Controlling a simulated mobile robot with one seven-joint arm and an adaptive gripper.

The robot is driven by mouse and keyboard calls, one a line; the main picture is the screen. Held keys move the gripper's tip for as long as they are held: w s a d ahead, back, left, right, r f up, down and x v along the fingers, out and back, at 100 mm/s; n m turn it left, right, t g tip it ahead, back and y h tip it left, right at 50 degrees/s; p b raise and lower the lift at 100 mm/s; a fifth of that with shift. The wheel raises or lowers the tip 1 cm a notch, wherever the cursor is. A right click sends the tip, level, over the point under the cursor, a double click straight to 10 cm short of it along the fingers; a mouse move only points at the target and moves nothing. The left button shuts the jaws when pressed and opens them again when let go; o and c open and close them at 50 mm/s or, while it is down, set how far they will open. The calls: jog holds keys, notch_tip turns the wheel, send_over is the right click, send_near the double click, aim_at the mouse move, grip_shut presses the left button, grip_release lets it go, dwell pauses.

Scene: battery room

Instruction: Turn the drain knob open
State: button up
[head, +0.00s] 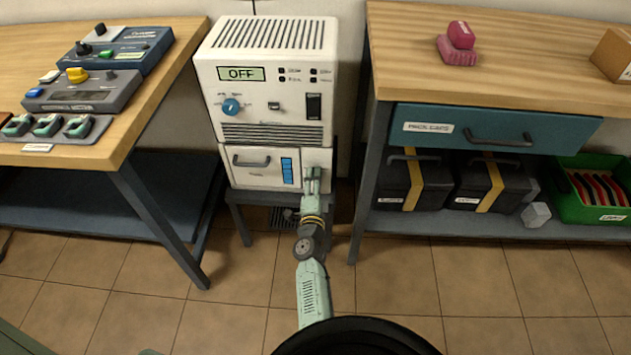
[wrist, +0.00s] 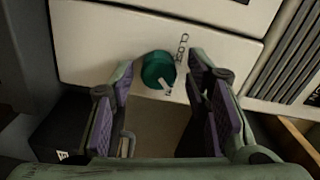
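The drain knob (wrist: 158,69) is a round teal-green knob with a white pointer mark. It is on the white lower panel of a cabinet unit (head: 265,167), in the wrist view. Its pointer runs toward the lower right of the picture, and lettering beside the knob is only partly legible. My gripper (wrist: 160,72) is open, with one purple-padded finger on each side of the knob and gaps showing between pads and knob. In the head view my gripper (head: 313,178) is at the right side of the lower panel and hides the knob.
Above the panel, the white machine (head: 265,85) has an OFF display (head: 241,73) and a blue dial (head: 231,107). A left workbench (head: 95,150) and a right bench with a teal drawer (head: 490,130) flank it. Tiled floor (head: 400,290) in front is clear.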

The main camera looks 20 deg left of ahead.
jog(key=shift+o, duration=0.2)
jog(key=shift+s, duration=0.15)
jog(key=v, duration=0.7)
jog(key=shift+s+d, duration=0.1)
jog(key=shift+s, duration=0.05)
